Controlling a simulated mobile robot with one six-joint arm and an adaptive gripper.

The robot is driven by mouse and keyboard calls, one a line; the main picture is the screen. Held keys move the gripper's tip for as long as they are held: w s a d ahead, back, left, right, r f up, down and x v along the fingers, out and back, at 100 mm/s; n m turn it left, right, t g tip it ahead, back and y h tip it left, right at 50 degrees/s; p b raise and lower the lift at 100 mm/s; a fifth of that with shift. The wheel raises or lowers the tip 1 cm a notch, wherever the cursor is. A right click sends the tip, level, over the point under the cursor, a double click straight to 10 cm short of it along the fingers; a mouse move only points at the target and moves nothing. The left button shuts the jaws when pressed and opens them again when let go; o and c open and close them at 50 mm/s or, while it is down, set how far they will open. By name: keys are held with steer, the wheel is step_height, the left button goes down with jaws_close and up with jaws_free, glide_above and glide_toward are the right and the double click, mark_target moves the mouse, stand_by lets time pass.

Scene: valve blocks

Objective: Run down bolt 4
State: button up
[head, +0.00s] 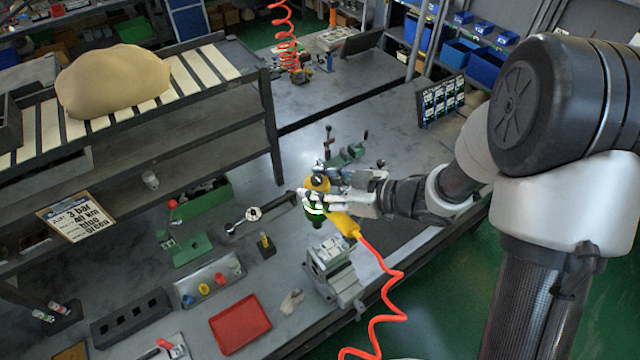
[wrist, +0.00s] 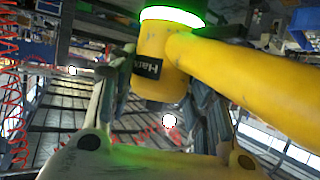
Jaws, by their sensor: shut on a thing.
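My gripper (head: 326,198) is shut on a yellow air-driven tool (head: 344,222) with a lit green ring. A red coiled hose (head: 386,292) runs from its handle. The tool's dark nose points down over the bench, behind a grey slotted block (head: 332,260) as seen from the head. In the wrist view the yellow tool body (wrist: 160,72) sits between my fingers, its handle reaching right and the green ring glowing at the top. I cannot make out any bolt or its number, or whether the nose touches anything.
A green vise-like fixture (head: 346,156) stands just behind the tool. A ratchet wrench (head: 251,214), a grey tray (head: 208,279) of coloured parts and a red tray (head: 240,323) lie to the left. The bench front edge is close to the block.

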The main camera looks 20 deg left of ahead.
steer(key=shift+w+f+b, duration=0.1)
steer(key=shift+f+b, duration=0.9)
steer(key=shift+f, duration=0.5)
step_height(320, 180, down, 3)
steer(key=b, duration=0.6)
steer(key=shift+r, duration=0.1)
steer(key=shift+f+b, duration=1.5)
steer(key=shift+f, duration=1)
steer(key=shift+p, duration=0.4)
steer(key=shift+f+b, duration=0.65)
steer(key=shift+f, duration=0.25)
steer(key=shift+r, duration=0.1)
